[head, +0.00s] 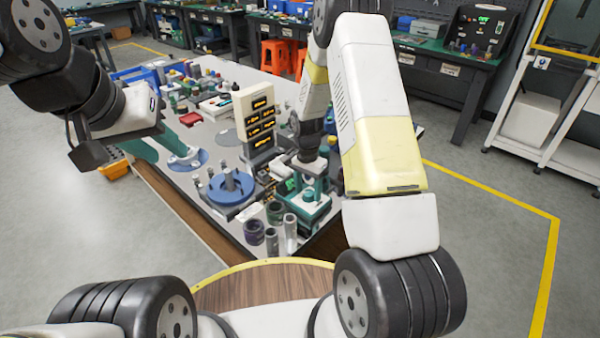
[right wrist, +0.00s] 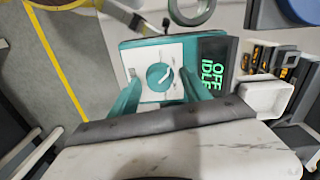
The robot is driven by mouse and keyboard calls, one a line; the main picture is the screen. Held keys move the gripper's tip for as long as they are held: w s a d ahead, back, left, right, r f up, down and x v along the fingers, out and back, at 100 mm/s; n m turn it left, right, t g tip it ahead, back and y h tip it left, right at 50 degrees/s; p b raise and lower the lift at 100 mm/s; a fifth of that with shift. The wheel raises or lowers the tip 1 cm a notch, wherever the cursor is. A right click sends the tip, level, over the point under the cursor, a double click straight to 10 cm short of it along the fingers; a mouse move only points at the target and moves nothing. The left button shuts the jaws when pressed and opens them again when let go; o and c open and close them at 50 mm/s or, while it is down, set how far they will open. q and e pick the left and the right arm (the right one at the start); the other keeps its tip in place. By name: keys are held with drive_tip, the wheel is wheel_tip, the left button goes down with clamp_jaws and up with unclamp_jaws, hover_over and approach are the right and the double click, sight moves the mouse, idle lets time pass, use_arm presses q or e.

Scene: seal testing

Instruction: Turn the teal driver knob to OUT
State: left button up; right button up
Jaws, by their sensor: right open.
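The teal driver knob (right wrist: 159,77) sits on a white plate on the teal driver box (right wrist: 128,53). Its white mark points to the upper right in the right wrist view. The dark display (right wrist: 214,65) beside it shows green letters reading OFF and IDLE. My right gripper (right wrist: 160,82) is open, with one teal finger on either side of the knob; I cannot tell whether they touch it.
A blue round fixture (head: 228,190) and several cylinders, including a dark one (head: 254,232), stand left of the driver box. A cream panel with labelled slots (head: 255,118) rises behind. In the right wrist view a white tray (right wrist: 265,97) lies beside the display.

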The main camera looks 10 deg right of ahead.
clamp_jaws()
drive_tip(key=n, duration=0.4)
drive_tip(key=shift+s, duration=0.1)
drive_tip(key=shift+n, duration=2)
unclamp_jaws()
